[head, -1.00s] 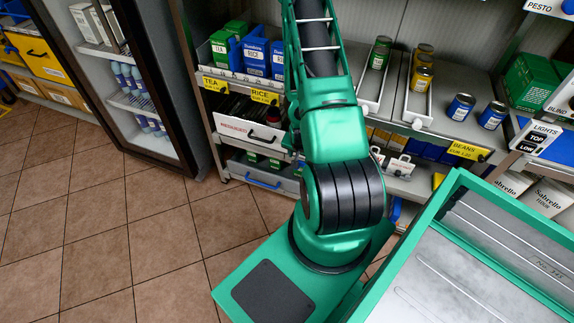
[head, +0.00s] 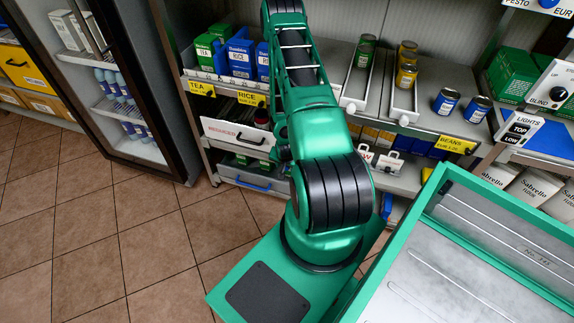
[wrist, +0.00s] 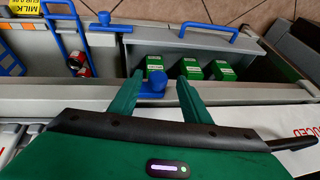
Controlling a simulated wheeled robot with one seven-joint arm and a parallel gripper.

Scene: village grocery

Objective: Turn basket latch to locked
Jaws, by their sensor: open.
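In the wrist view my gripper (wrist: 159,77) is open, its two green fingers apart and empty. A blue knob with a blue plate under it (wrist: 154,84) shows between the fingers, on a grey rail. It looks like the basket latch, but I cannot tell its position or whether a finger touches it. A second blue knob (wrist: 103,18) stands farther left on a grey bar. Beyond the rail is a grey drawer with a blue handle (wrist: 206,27) and several green boxes (wrist: 190,69). In the head view my gripper and the latch are hidden.
A blue wire rack (wrist: 68,35) with a red-and-dark can (wrist: 82,62) is at the left of the wrist view. A white REDUCED bin (head: 237,134) sits above the drawer (head: 248,178) in the head view. Open tiled floor (head: 110,235) lies to the left.

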